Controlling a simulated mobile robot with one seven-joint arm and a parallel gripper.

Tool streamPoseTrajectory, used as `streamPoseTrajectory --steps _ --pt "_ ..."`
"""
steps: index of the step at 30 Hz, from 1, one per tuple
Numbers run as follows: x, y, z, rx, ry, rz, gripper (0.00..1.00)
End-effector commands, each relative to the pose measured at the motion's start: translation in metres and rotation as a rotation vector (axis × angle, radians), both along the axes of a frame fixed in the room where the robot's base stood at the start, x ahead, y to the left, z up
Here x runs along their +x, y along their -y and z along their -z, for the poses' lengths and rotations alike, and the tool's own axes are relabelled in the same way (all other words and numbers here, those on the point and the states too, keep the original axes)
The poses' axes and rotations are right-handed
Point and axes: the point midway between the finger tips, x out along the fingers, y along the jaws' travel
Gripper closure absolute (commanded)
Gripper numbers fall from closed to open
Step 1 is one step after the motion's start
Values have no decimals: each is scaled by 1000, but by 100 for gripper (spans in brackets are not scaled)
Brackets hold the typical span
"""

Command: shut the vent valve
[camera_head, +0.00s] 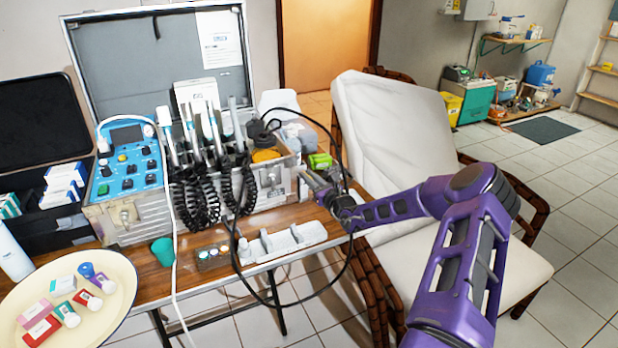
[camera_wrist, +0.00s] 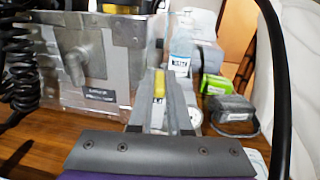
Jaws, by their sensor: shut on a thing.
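The vent valve's handle appears to be the small yellow lever (camera_wrist: 159,84) at the right end of the metal dental case (camera_wrist: 110,85). Its valve body is mostly hidden by my fingers in the wrist view. My gripper (camera_wrist: 160,95) is shut on this yellow lever, with the grey fingers on either side of it. In the head view my gripper (camera_head: 309,181) is at the right side of the metal case (camera_head: 150,215), above the table edge. The lever cannot be made out in the head view. Its exact angle is hard to tell.
A green box (camera_wrist: 215,86) and a dark grey block (camera_wrist: 232,113) sit right of my fingers. A labelled bottle (camera_wrist: 181,52) stands behind. A black cable (camera_head: 233,240) loops near my wrist. The white padded chair (camera_head: 400,140) is close beside my arm.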

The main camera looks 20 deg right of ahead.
Motion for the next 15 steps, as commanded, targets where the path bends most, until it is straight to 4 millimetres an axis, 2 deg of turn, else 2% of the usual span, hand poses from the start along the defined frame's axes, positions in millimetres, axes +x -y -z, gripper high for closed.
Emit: streamPoseTrajectory --steps 9,15 --pt "1 -6 -6 9 4 50 100" --pt "0 -7 -3 2 1 116 100"
